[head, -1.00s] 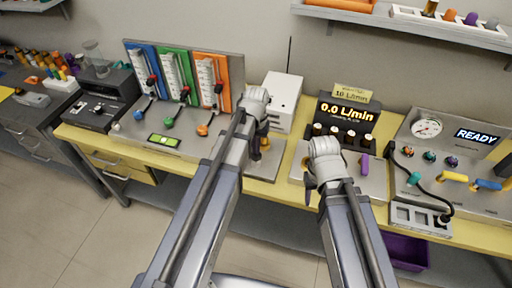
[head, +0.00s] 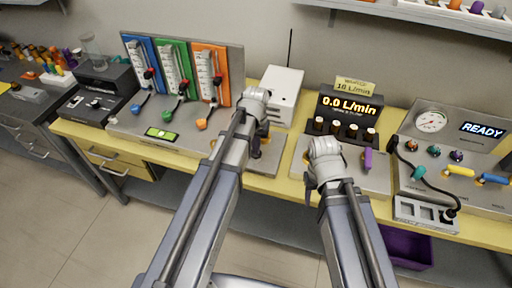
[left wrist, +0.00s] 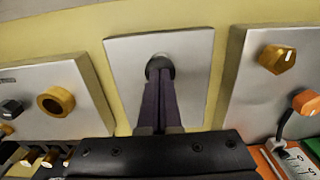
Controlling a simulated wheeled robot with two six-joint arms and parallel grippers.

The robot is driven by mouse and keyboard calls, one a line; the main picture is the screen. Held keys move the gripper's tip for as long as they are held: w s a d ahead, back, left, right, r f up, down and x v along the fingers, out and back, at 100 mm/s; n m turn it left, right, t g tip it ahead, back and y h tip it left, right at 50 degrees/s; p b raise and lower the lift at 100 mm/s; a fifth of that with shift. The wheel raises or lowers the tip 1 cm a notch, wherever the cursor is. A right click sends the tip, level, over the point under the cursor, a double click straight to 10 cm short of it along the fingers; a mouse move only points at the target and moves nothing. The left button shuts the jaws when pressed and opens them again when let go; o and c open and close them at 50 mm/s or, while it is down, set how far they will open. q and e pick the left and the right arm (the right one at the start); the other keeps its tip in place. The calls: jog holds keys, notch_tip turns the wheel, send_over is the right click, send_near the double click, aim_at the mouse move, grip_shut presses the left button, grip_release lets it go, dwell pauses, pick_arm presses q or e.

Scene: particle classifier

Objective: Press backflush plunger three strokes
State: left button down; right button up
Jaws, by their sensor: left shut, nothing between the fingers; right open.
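My left gripper (head: 262,143) hangs down over the small grey plate (head: 272,163) at the middle of the bench. In the left wrist view its dark purple fingers (left wrist: 159,85) are shut with nothing between them. They reach to a round black part (left wrist: 158,66) on that plate (left wrist: 125,60), which looks like the plunger. The fingers cover most of it, so I cannot tell whether they touch it or how far down it is. My right gripper (head: 337,163) is open and empty in front of the flow display, its fingers partly hidden by its wrist.
A flow display (head: 349,106) reads 0.0 L/min, with several knobs below. Left stand blue, green and orange gauge panels (head: 210,75) with levers. A white box (head: 281,95) is behind my left wrist. Right is a panel with a gauge (head: 431,121) and a READY screen (head: 482,130).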

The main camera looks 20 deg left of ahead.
pick_arm(q)
jog(key=shift+s+r, duration=0.1)
jog(key=shift+r+p, duration=0.5)
jog(key=shift+p, duration=0.25)
notch_tip(320, 180, up, 13)
jog(key=p, duration=1.2)
jog(key=shift+p, duration=0.35)
notch_tip(320, 180, up, 2)
jog(key=p, duration=0.2)
jog(key=shift+r+p, duration=0.25)
jog(key=shift+p, duration=0.1)
jog(key=shift+f, duration=0.2)
notch_tip(320, 180, down, 14)
jog(key=b, duration=1.4)
jog(key=shift+r, duration=0.15)
